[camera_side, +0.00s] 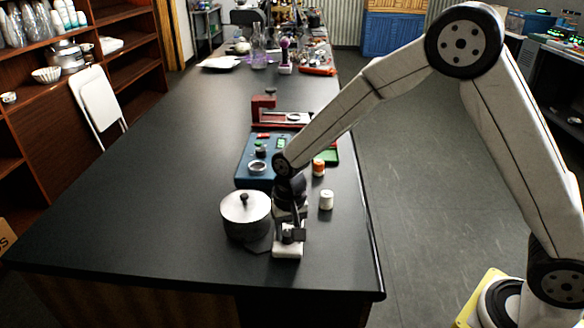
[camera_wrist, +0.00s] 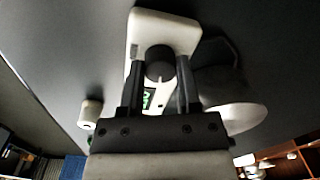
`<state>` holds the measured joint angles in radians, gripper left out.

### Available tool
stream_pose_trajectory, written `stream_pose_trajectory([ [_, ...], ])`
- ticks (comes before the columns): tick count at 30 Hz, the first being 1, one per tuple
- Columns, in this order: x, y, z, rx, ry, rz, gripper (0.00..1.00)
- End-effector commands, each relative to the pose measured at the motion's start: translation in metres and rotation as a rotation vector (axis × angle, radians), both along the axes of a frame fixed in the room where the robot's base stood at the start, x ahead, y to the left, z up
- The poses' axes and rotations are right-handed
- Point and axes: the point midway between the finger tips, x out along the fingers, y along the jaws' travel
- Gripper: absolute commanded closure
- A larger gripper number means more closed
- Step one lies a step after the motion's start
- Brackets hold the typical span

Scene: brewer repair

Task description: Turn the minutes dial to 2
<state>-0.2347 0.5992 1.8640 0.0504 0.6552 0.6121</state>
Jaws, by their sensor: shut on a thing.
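A white timer-like unit (camera_side: 287,251) stands on the black table near its front edge. In the wrist view the same white unit (camera_wrist: 150,22) carries a dark round dial (camera_wrist: 158,68) and a small green display (camera_wrist: 148,98), partly hidden by my fingers. My gripper (camera_wrist: 158,62) has one finger on each side of the dial and is shut on it. In the side view my gripper (camera_side: 290,222) points down at the unit and hides most of the dial. I cannot read the dial's setting or the display's digits.
A lidded metal pot (camera_side: 246,214) stands close on the left. A small white jar (camera_side: 326,201) and an orange-banded jar (camera_side: 318,168) stand to the right. A blue case (camera_side: 247,177) and a red device (camera_side: 264,103) lie behind. The table's left side is clear.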

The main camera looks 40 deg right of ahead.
Motion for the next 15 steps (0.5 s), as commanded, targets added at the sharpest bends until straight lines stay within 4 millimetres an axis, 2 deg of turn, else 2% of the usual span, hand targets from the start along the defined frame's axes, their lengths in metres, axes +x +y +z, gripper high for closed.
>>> stream_pose_trajectory([
  [3, -0.001, 0.0004, 0.0001, 0.0, 0.003, 0.001, 1.0],
  [4, -0.001, 0.0004, 0.0001, 0.0, 0.003, 0.001, 0.48],
  [6, -0.0009, 0.0004, 0.0, 0.0, 0.003, 0.001, 0.26],
  [7, -0.0008, 0.0004, 0.0, 0.0, 0.002, 0.001, 0.22],
  [15, -0.0002, 0.0002, 0.0001, 0.0, 0.001, 0.002, 0.22],
])
